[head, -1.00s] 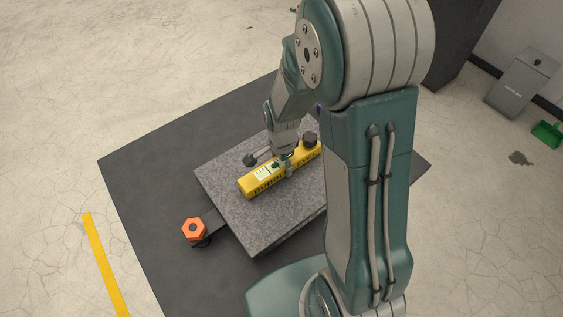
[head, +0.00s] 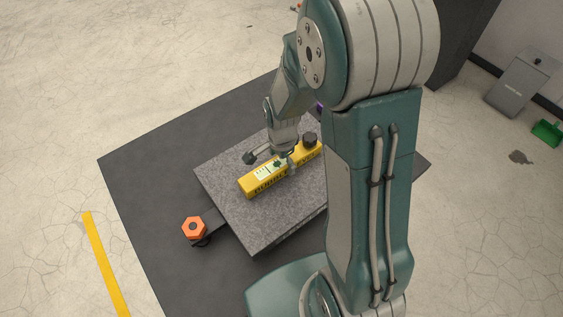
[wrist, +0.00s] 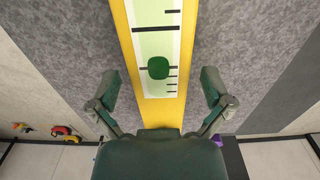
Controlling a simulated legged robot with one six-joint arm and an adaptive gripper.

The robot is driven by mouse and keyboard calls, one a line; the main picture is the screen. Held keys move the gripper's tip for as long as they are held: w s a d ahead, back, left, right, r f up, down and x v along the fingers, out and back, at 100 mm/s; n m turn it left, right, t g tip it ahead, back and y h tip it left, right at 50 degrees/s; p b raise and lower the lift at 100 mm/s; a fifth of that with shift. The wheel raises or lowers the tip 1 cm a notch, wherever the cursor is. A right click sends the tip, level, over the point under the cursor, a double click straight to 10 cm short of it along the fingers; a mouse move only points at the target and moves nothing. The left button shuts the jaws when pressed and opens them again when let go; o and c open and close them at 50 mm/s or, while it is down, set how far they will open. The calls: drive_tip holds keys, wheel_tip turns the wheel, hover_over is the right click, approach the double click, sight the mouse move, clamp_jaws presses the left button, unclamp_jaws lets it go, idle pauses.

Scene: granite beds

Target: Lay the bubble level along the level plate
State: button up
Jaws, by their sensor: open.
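The yellow bubble level (head: 250,187) lies flat on the grey granite slab (head: 280,212), running from lower left to upper right in the head view. In the wrist view, its yellow body (wrist: 124,40) runs away from my gripper, with a pale scale and a dark green bubble on top. My gripper (head: 271,162) is open over the level; in the wrist view its fingers (wrist: 160,82) stand apart on either side of it, seemingly not touching. I cannot make out a level plate separate from the slab. My arm hides the slab's right side.
A dark knob (head: 310,140) stands by the level's far end. An orange hexagonal knob (head: 193,228) sticks out at the slab's left. A dark mat (head: 150,190) surrounds the slab. A grey bin (head: 520,88) and green object (head: 547,133) stand far right. The slab's front is clear.

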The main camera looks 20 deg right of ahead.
wheel_tip(320, 180, up, 10)
drive_tip(key=shift+w+f, duration=0.1)
drive_tip(key=shift+r, duration=0.6)
drive_tip(key=s+r+n+t, duration=0.5)
drive_tip(key=s+r+n, duration=0.9)
drive_tip(key=shift+s+a+r+t, duration=0.15)
drive_tip(key=shift+s+t, duration=0.05)
drive_tip(key=shift+t, duration=0.1)
